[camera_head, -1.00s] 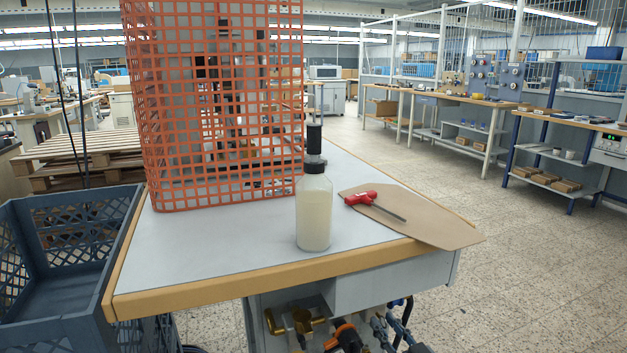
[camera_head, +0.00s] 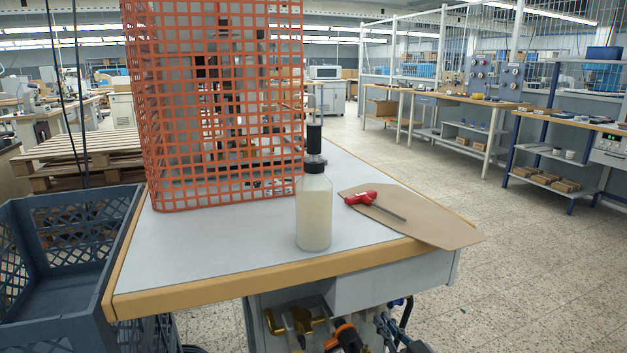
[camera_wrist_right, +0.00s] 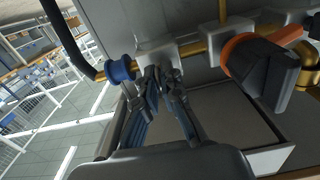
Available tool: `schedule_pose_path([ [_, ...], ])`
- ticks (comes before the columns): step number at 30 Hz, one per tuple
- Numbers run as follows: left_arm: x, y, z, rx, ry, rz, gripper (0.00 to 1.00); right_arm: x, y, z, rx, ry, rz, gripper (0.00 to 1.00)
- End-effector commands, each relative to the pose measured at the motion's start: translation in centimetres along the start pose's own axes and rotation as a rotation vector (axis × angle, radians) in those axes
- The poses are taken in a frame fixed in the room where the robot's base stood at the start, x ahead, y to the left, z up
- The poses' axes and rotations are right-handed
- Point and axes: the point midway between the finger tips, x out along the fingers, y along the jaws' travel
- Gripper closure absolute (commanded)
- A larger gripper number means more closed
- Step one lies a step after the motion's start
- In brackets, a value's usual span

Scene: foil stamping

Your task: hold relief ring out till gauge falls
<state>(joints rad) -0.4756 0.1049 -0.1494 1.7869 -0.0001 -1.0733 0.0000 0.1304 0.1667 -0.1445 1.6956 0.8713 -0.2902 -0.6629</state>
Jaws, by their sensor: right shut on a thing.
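My right gripper (camera_wrist_right: 163,82) is shut in the right wrist view, its fingertips together at a grey block on the brass pipework. What I take to be the relief ring is between the tips, mostly hidden by them. In the head view this gripper (camera_head: 384,322) shows only in part under the table, at the bottom edge. A black and orange knob (camera_wrist_right: 262,66) sits on the pipe to its right; the knob also shows in the head view (camera_head: 348,337). I cannot make out a gauge face or needle. My left gripper is out of view.
A blue collar (camera_wrist_right: 120,70) with a black hose is close left of the fingertips. Above, the table (camera_head: 215,245) bears a bottle (camera_head: 314,215), an orange mesh guard (camera_head: 225,105) and a red-handled tool (camera_head: 361,198) on a brown board. A blue-grey crate (camera_head: 60,245) stands left.

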Motion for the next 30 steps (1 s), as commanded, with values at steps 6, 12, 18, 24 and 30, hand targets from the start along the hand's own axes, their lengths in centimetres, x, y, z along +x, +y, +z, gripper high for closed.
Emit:
schedule_pose_path([
  [6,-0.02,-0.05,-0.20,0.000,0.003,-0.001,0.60,-0.06,0.00,0.04,0.000,-0.001,0.000,1.00],
  [12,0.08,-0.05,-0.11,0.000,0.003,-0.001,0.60,-0.25,0.00,0.06,0.000,-0.001,0.000,1.00],
  [18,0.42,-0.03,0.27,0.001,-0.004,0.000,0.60,-0.46,0.01,0.07,0.000,-0.002,0.000,1.00],
  [24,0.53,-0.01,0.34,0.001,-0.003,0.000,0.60,-0.67,0.02,0.07,-0.001,-0.002,0.000,1.00],
  [30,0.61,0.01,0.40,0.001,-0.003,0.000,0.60,-0.78,0.02,0.07,-0.001,-0.001,0.000,1.00],
])
